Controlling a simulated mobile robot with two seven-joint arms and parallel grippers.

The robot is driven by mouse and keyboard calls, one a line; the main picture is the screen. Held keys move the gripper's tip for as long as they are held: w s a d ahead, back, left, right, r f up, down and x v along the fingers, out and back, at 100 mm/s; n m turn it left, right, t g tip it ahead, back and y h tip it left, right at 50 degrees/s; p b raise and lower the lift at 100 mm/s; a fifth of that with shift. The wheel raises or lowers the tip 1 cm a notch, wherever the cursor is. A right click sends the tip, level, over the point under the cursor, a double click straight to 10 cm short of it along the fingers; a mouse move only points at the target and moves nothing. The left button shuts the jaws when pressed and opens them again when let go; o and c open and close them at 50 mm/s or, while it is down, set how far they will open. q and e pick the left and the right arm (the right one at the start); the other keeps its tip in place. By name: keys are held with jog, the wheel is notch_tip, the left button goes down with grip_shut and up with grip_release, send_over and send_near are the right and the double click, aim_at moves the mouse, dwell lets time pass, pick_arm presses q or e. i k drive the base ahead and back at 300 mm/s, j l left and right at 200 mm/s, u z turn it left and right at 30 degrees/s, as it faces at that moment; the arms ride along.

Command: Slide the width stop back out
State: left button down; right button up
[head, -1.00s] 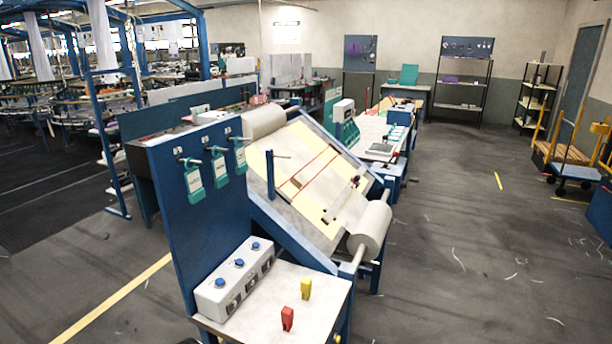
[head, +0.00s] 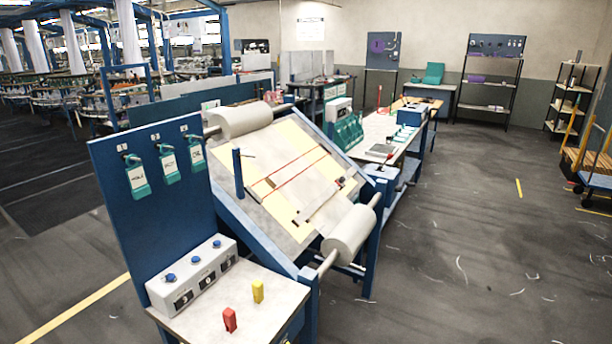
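A slanted inspection board (head: 262,174) with pale cloth stands in the middle of the head view. A light bar (head: 322,205) with small dark blocks near its ends lies across the lower part of the board. It may be the width stop, but I cannot tell for sure. Two thin red lines (head: 295,168) cross the cloth above it. A blue post (head: 238,172) stands at the board's left side. Neither of my grippers is in view, and nothing touches the bar.
A white roll (head: 350,235) lies at the board's lower edge, another (head: 242,120) at its top. A blue panel (head: 120,215) with teal tags, a button box (head: 195,275) and a small table (head: 262,318) with red and yellow pieces stand in front. Floor (head: 450,250) to the right is open.

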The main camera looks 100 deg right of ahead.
aim_at(339, 181)
jog(key=k+l+u, duration=0.15)
jog(key=k, duration=0.3)
jog(key=k+l+u, duration=0.15)
jog(key=k, duration=0.35)
jog(key=k+l+z, duration=0.45)
jog(key=z, duration=0.2)
jog(key=k+l+z, duration=0.15)
jog(key=l+z, duration=0.15)
jog(key=l, duration=0.15)
jog(key=k+l+z, duration=0.1)
jog(key=l+z, duration=0.2)
jog(key=k+l+z, duration=0.1)
jog(key=l+z, duration=0.2)
jog(key=l, duration=0.2)
